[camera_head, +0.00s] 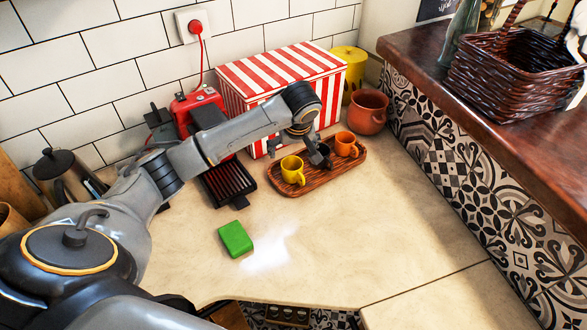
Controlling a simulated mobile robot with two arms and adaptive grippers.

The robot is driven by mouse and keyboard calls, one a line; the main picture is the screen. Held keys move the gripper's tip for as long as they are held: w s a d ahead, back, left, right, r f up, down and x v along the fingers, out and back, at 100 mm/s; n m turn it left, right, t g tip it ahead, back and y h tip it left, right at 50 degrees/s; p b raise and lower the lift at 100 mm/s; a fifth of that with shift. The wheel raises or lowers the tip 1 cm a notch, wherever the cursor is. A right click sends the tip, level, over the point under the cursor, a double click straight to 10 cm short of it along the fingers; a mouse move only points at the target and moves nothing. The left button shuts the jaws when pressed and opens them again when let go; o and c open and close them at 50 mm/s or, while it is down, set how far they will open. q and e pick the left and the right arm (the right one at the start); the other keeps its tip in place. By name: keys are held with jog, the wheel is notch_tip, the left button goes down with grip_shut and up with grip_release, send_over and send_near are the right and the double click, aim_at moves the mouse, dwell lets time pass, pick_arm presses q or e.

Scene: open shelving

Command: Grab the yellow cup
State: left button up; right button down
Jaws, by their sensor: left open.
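The yellow cup (292,170) stands upright on a brown wooden tray (318,181), at the tray's left part. An orange cup (345,144) stands at the tray's right end. My left gripper (320,158) reaches in from the left and points down between the two cups, just right of the yellow cup. It is open, and nothing shows between its fingers. Its fingers are small and dark here, so I cannot tell whether they touch a cup. My right gripper is not in view.
A red coffee machine (197,103) and a red-striped box (283,73) stand behind my arm. A clay pot (367,111) is behind the tray. A green block (236,239) lies on the clear front counter. A raised wooden ledge with a wicker basket (508,75) bounds the right.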

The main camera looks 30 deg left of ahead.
pick_arm(q)
send_near(292, 164)
jog(key=s+f, duration=0.1)
jog(key=shift+a+f+p, duration=0.2)
jog(key=shift+f+p, duration=0.2)
jog(key=shift+f, duration=0.15)
jog(key=x, duration=0.2)
jog(key=p+x, duration=0.1)
jog(key=x, duration=0.1)
jog(key=shift+w+d+f, duration=0.15)
jog(key=shift+d, duration=0.05)
jog(key=shift+w+a+f, duration=0.1)
jog(key=shift+f, duration=0.25)
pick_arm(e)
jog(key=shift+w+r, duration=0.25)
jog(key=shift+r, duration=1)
pick_arm(q)
jog(key=shift+c, duration=0.2)
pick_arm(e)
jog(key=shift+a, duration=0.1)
pick_arm(q)
jog(key=c, duration=1.3)
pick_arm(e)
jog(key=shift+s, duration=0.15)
pick_arm(q)
jog(key=shift+o, duration=0.2)
jog(key=shift+r, duration=0.1)
